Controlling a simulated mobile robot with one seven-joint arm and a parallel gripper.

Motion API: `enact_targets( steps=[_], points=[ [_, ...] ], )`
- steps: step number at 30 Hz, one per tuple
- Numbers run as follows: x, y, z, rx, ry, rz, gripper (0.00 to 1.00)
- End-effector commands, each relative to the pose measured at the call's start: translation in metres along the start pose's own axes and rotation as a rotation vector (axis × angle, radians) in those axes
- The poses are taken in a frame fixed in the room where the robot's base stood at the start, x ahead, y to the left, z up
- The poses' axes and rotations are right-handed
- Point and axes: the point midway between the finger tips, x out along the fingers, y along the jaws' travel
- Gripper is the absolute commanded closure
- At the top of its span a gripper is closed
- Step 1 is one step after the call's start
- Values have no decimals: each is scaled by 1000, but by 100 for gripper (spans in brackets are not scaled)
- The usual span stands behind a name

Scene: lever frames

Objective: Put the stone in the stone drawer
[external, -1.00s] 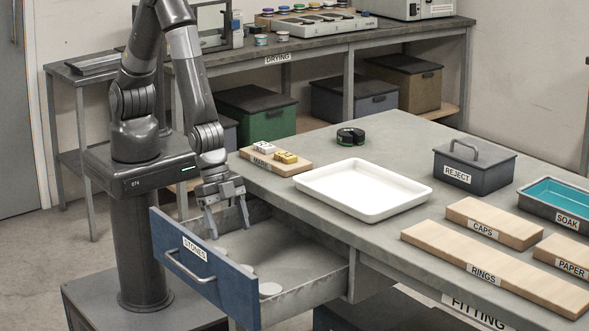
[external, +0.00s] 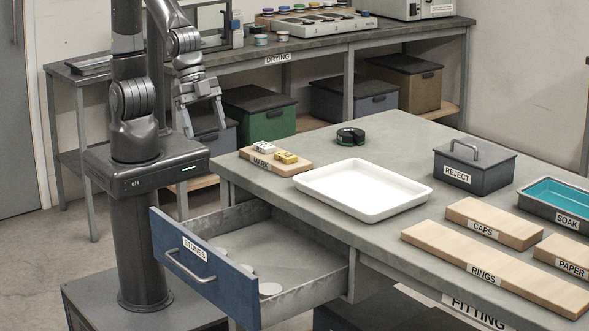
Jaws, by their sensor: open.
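The stone drawer (external: 205,270), blue-fronted and labelled STONES, is pulled open at the near left of the table. Several pale, flat, round pieces lie inside it, including one pale disc (external: 270,289) near the front right; which of them is the task's stone I cannot tell. My gripper (external: 205,129) is open and empty, raised above and behind the drawer, left of the table's far corner. Its fingers point down, clear of the drawer and the table.
A white tray (external: 321,188) stands on the table, with the MARK board (external: 297,166) behind it at left and a black-green round item (external: 350,137). The REJECT box (external: 500,172), SOAK tray (external: 574,188) and wooden boards (external: 450,248) stand to the right.

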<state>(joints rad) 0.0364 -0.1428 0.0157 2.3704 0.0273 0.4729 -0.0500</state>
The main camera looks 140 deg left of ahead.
Motion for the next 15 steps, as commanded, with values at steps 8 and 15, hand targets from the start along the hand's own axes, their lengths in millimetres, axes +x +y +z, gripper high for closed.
enact_targets(
  steps=[8, 15],
  points=[
    [-90, -5, 42, 1, 33, 0, 28],
    [-142, -7, 87, 4, 48, 2, 28]
  ],
)
